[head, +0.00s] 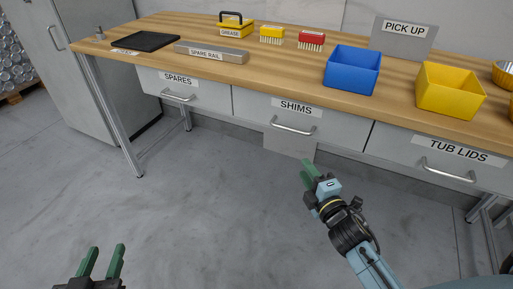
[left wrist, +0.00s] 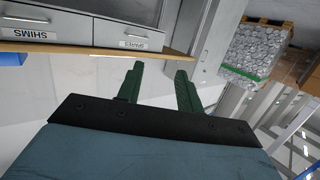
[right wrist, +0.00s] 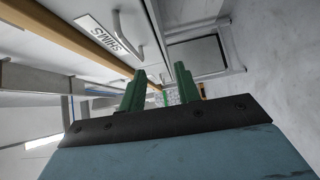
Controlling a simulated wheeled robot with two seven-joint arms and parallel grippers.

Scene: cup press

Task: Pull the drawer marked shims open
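The shims drawer (head: 258,105) has a light grey front in the middle under the bench top and looks shut, level with its neighbours. Its silver bar handle (head: 293,127) is below the SHIMS label; the handle (right wrist: 133,38) also shows in the right wrist view. My right gripper (head: 308,172) is open and empty, below and in front of that handle, apart from it. Its fingers (right wrist: 158,88) are spread in the right wrist view. My left gripper (head: 102,262) is open and empty, low at the left, far from the drawer; its fingers (left wrist: 157,88) are apart.
The spares drawer (head: 210,97) is left of it and the tub lids drawer (head: 400,150) right. The wooden bench top (head: 290,78) holds a blue bin (head: 352,70), a yellow bin (head: 450,91) and a spare rail (head: 211,53). A grey cabinet stands left. The floor ahead is clear.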

